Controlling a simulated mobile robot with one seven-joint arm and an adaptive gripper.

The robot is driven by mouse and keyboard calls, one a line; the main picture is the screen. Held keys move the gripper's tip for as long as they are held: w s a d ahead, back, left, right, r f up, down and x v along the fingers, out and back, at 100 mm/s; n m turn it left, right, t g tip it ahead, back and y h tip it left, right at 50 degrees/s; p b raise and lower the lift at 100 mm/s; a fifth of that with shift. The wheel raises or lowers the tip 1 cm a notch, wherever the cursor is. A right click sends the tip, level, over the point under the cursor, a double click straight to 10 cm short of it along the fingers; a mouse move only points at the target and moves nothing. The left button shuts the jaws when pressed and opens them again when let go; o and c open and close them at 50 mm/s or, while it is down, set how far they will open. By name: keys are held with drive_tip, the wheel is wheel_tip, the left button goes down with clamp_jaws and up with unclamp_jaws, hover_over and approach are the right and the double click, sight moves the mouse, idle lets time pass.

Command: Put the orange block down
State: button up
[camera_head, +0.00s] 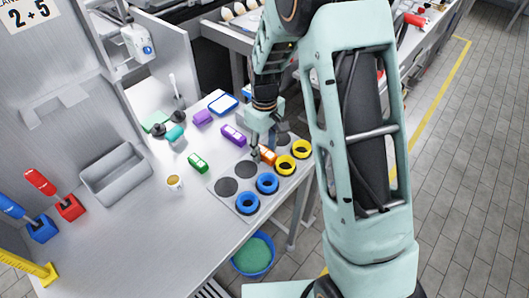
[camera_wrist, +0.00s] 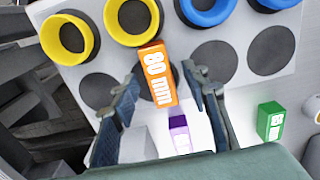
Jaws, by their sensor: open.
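The orange block (camera_head: 267,155), marked "80 mm" in the wrist view (camera_wrist: 158,75), is on or just above the grey board (camera_head: 217,201), near the yellow rings. It lies between the fingers of my gripper (camera_wrist: 163,80), with a gap showing on both sides. In the head view my gripper (camera_head: 262,148) is low over the board and partly hides the block. I cannot tell whether the block lies fully flat.
The board holds two yellow rings (camera_head: 301,142) and two blue rings (camera_head: 247,194) beside bare dark discs. The front left of the table is clear.

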drive_tip(key=shift+c, duration=0.6)
clamp_jaws()
